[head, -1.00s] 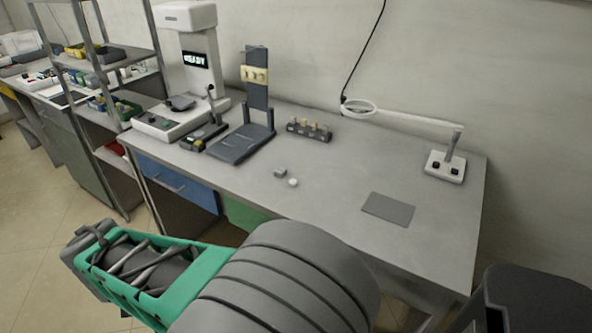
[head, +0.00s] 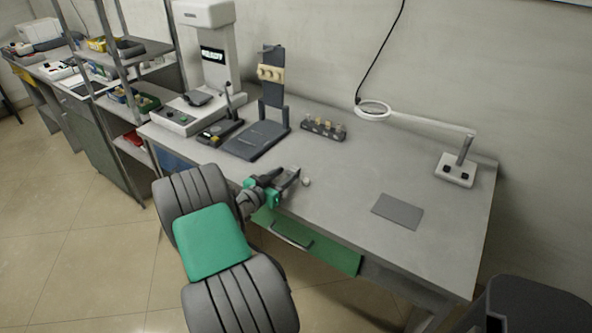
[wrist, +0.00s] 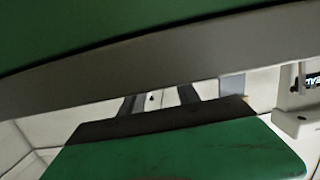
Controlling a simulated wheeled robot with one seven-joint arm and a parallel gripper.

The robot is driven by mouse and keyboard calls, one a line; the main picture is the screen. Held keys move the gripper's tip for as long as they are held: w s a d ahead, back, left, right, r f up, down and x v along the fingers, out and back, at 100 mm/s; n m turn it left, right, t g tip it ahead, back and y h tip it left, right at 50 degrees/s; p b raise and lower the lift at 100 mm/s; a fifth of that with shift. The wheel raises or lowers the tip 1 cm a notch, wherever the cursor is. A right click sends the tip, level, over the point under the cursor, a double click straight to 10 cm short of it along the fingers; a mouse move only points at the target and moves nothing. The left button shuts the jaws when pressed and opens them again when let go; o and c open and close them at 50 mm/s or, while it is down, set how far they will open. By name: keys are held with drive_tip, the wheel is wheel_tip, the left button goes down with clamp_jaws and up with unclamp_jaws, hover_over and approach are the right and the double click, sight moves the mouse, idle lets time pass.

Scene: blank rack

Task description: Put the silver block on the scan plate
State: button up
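The silver block is hidden in the head view, where my gripper (head: 287,184) covers its place near the table's front edge. Two plain plates could be the scan plate, and I cannot tell which: a flat grey plate (head: 398,211) on the right of the table, or the dark base plate (head: 256,140) of an upright stand. Both look empty.
A rack of small parts (head: 323,128) stands behind my gripper. A white machine (head: 208,60) is at the back left, and a ring magnifier lamp (head: 456,170) at the right. A green drawer (head: 310,246) is under the tabletop. The table's middle is clear.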

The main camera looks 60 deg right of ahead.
sight(291, 171)
drive_tip(key=x, duration=0.5)
drive_tip(key=shift+s+d+f+p, duration=0.1)
drive_tip(key=shift+d+p, duration=0.05)
drive_tip(key=shift+p, duration=0.2)
drive_tip(key=shift+c, duration=0.5)
clamp_jaws()
